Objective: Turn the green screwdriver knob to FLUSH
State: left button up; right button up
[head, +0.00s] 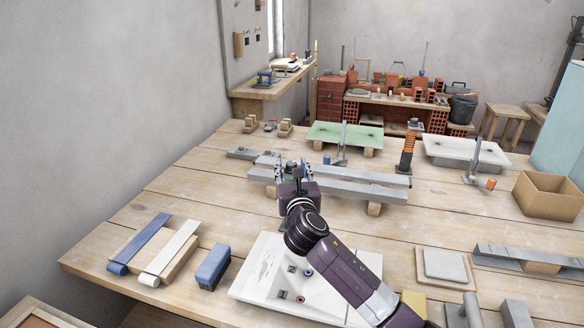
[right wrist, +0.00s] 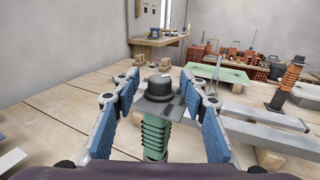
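The green ribbed screwdriver handle (right wrist: 156,136) stands upright in the right wrist view, with a dark round knob (right wrist: 160,86) and a grey plate at its upper end. My right gripper (right wrist: 165,100) is open, its blue-padded fingers on either side of the handle and knob. Gaps show on both sides, and I see no contact. In the head view my right gripper (head: 293,172) is over the grey bars in the middle of the bench and hides the screwdriver. No FLUSH mark is legible. My left gripper is out of view.
Grey bars (head: 360,190) lie across the wooden bench. A white panel (head: 262,270) lies below my right arm. An orange-handled tool (head: 407,150) stands upright to the right, near a green board (head: 345,134). A cardboard box (head: 548,196) is at far right.

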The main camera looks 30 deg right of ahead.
jog(key=shift+c, duration=0.5)
grip_shut()
jog(key=shift+w+m+h, duration=0.1)
jog(key=shift+m+h, duration=0.2)
jog(key=shift+w+a+r+m+g+h+p, duration=0.1)
jog(key=shift+a+m+g+h+p, duration=0.1)
jog(key=shift+m+g+h+p, duration=0.65)
jog(key=m+g+h, duration=0.2)
jog(key=g+h, duration=0.1)
jog(key=shift+w+a+m+h, duration=0.15)
jog(key=shift+m+h, duration=0.1)
jog(key=m+g+h, duration=0.2)
jog(key=g, duration=0.1)
jog(key=shift+w+m+b, duration=0.1)
jog(key=shift+m+b, duration=0.2)
jog(key=shift+b, duration=0.1)
jog(key=shift+w+a+m+g+h+b, duration=0.1)
jog(key=shift+m+g+h+b, duration=0.6)
jog(key=shift+m+g+b, duration=0.9)
jog(key=shift+n+g+p, duration=0.3)
jog(key=shift+g+p, duration=0.1)
jog(key=shift+g, duration=0.15)
